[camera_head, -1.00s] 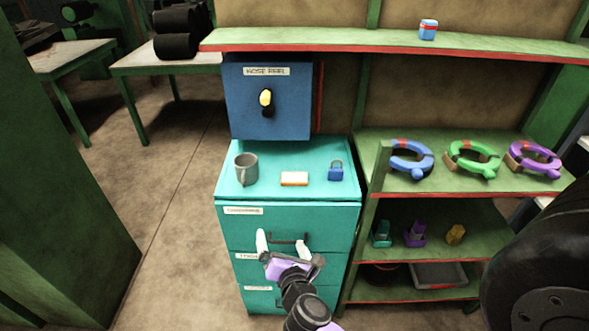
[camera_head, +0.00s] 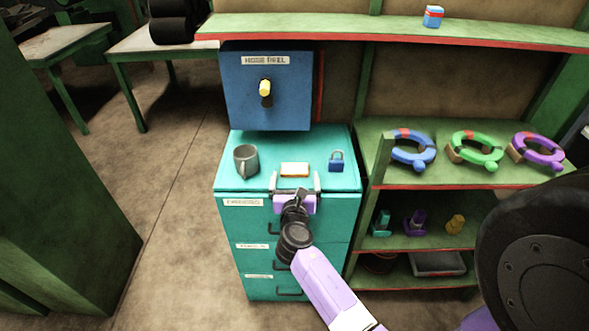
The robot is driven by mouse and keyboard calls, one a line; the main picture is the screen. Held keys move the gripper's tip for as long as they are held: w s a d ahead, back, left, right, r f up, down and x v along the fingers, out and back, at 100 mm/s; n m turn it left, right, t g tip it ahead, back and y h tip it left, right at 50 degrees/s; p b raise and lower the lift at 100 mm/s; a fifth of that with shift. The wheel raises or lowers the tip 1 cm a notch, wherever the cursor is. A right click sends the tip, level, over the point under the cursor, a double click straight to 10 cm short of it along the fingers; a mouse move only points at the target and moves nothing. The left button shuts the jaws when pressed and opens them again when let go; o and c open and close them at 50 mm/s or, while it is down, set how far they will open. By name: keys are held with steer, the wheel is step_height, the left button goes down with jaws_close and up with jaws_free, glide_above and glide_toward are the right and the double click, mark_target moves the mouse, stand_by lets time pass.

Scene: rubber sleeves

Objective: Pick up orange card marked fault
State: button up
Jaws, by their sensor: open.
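The orange card (camera_head: 294,169) lies flat on top of the teal drawer cabinet (camera_head: 232,178), near the middle; it has a pale face with orange edges, and its marking is too small to read. My gripper (camera_head: 295,180) is open at the cabinet's front top edge, just on the near side of the card. Its two pale fingers stand apart, left and right of the card's near side, with nothing visible between them. My gripper and arm hide part of the top drawer front.
A grey mug (camera_head: 245,160) stands left of the card and a blue padlock (camera_head: 336,162) lies to its right. Behind is the blue hose reel box (camera_head: 267,95) with a yellow-tipped knob. Green shelves (camera_head: 440,185) with coloured rings stand right.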

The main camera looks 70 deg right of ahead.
mark_target(295, 170)
steer(key=shift+x, duration=1.8)
steer(key=shift+w+r, duration=0.1)
steer(key=shift+r, duration=0.1)
steer(key=c, duration=1.4)
steer(key=shift+r, duration=0.2)
